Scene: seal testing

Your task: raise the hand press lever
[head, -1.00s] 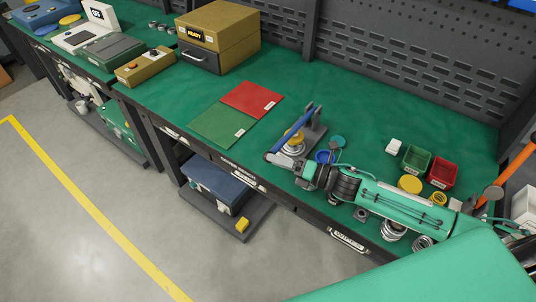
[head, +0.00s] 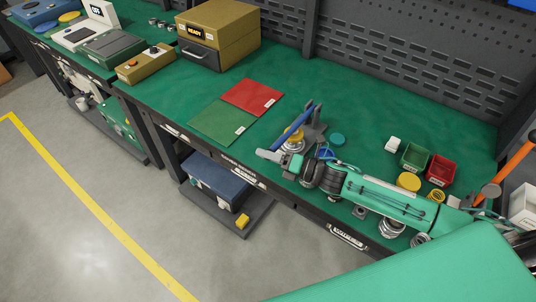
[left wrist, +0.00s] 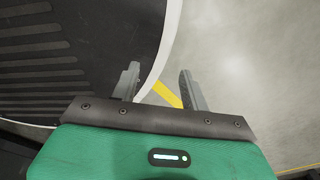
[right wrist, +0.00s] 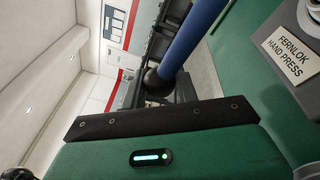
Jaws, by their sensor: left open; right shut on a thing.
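The hand press (head: 314,132) stands on the green bench mat, with a yellow-topped metal piece (head: 293,138) under its arm. Its blue lever (head: 292,128) slopes down toward the front edge of the bench. My right gripper (head: 268,154) is at the lever's low front end. In the right wrist view the blue lever (right wrist: 195,38) runs down to a dark round knob (right wrist: 157,82), and my right gripper (right wrist: 158,90) is shut on this end. The press's name plate (right wrist: 288,50) shows at the right. My left gripper (left wrist: 158,85) is open and empty above the floor.
Red (head: 252,97) and green (head: 223,122) mats lie left of the press. A green bin (head: 414,158), a red bin (head: 440,170) and a yellow disc (head: 408,181) are to its right, near my right arm. A yellow box (head: 222,35) stands at the back left.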

